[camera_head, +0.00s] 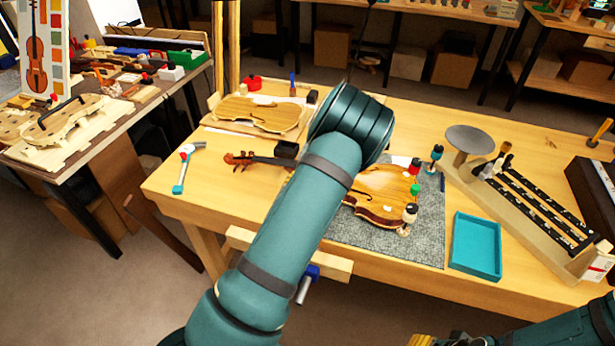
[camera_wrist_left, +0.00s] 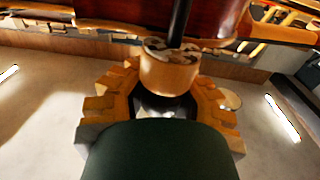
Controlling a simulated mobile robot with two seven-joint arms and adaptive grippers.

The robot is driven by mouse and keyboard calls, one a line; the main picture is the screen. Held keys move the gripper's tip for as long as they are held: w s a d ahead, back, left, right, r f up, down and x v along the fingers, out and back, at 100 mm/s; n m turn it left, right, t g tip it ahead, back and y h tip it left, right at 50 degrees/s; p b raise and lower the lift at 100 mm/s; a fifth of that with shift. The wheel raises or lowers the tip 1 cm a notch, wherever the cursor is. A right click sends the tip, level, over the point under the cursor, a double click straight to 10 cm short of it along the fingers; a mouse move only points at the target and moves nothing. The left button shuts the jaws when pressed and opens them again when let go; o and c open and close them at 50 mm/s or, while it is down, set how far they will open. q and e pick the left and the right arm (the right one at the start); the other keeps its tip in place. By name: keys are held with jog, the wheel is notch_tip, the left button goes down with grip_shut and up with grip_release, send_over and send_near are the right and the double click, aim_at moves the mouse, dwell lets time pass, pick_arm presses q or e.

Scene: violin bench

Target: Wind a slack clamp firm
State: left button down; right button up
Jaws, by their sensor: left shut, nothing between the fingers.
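The violin body (camera_head: 385,192) lies on a grey mat (camera_head: 350,238), partly hidden by my left arm. Along its right edge stand clamps with a red knob (camera_head: 416,164), a green knob (camera_head: 415,189) and a pale knob (camera_head: 409,211). I cannot tell which clamp is slack. My left gripper is hidden behind its arm in the head view. In the left wrist view my left gripper (camera_wrist_left: 165,85) is shut and empty, its fingers close to a round wooden clamp end (camera_wrist_left: 168,70) with a dark rod. A bit of my right gripper (camera_head: 422,340) shows at the bottom edge; its jaws are unclear.
A teal tray (camera_head: 475,245) lies right of the mat. A blue-green clamp (camera_head: 436,155) stands beside the mat, near a round grey disc (camera_head: 470,138) and a black-railed rack (camera_head: 535,210).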

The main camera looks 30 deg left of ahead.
pick_arm(q)
jog(key=shift+m+h, duration=0.4)
jog(key=shift+h, duration=0.2)
jog(key=m+h, duration=0.2)
jog(key=h, duration=0.2)
jog(key=shift+d+m+b, duration=0.15)
jog(key=shift+m+b, duration=0.2)
jog(key=shift+m, duration=0.05)
jog(key=m+h, duration=0.1)
jog(key=h, duration=0.1)
jog(key=m+g+h+b, duration=0.1)
jog(key=m+h, duration=0.2)
jog(key=h, duration=0.2)
jog(key=shift+s+d+m+g, duration=0.1)
jog(key=shift+d+m+g, duration=0.2)
jog(key=shift+d+g, duration=0.1)
jog(key=m+g+h+b, duration=0.1)
jog(key=m+g+h, duration=0.1)
jog(key=h, duration=0.1)
jog(key=shift+s+d+r, duration=0.1)
jog(key=shift+d, duration=0.05)
jog(key=shift+s+d+m+g+h, duration=0.15)
jog(key=shift+m+g+h, duration=1.15)
jog(key=shift+g, duration=0.2)
jog(key=shift+r, duration=0.1)
jog(key=c, duration=0.7)
grip_release()
jog(key=shift+c, duration=0.2)
